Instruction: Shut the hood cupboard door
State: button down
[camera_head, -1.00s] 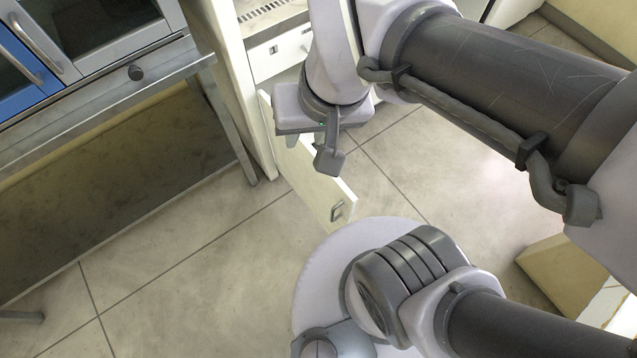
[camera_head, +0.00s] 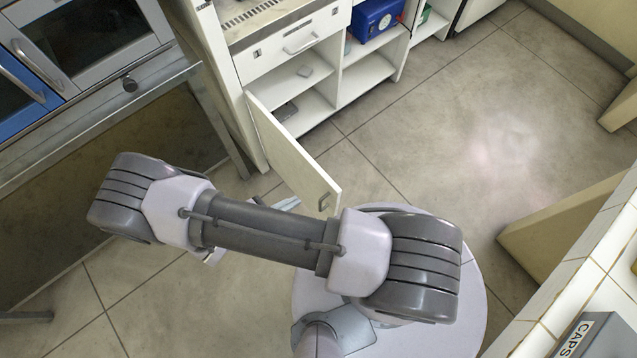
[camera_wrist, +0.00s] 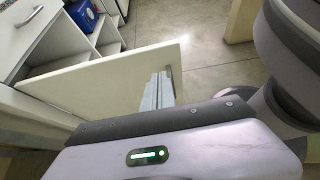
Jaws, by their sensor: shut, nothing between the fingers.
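The white hood cupboard door (camera_head: 290,155) stands open, swung out from the cupboard's left side. Its handle (camera_head: 324,201) is near the free end. In the wrist view the door (camera_wrist: 105,78) crosses the picture, with the cupboard beyond it. My gripper (camera_head: 288,203) is mostly hidden behind my arm in the head view; only pale fingertips show, just outside the door. In the wrist view my gripper (camera_wrist: 158,90) is shut and empty, with its fingers in front of the door near its free end. I cannot tell whether they touch it.
The open cupboard (camera_head: 305,85) shows shelves with small grey items. A blue box (camera_head: 376,18) sits in the neighbouring compartment. A metal table (camera_head: 110,105) stands left. A tiled counter (camera_head: 545,310) is at the lower right. The floor right of the door is clear.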

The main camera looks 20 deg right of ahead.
jog(key=b, duration=0.2)
send_near(326, 183)
notch_tip(326, 183, down, 3)
jog(key=d, duration=0.2)
jog(key=w+d, duration=0.1)
jog(key=d, duration=0.1)
jog(key=shift+w+d+r+b, duration=0.1)
jog(key=shift+w+d+b, duration=0.1)
jog(key=shift+d+b, duration=0.15)
jog(key=shift+w+d, duration=0.15)
jog(key=shift+d, duration=0.15)
jog(key=shift+r, duration=0.1)
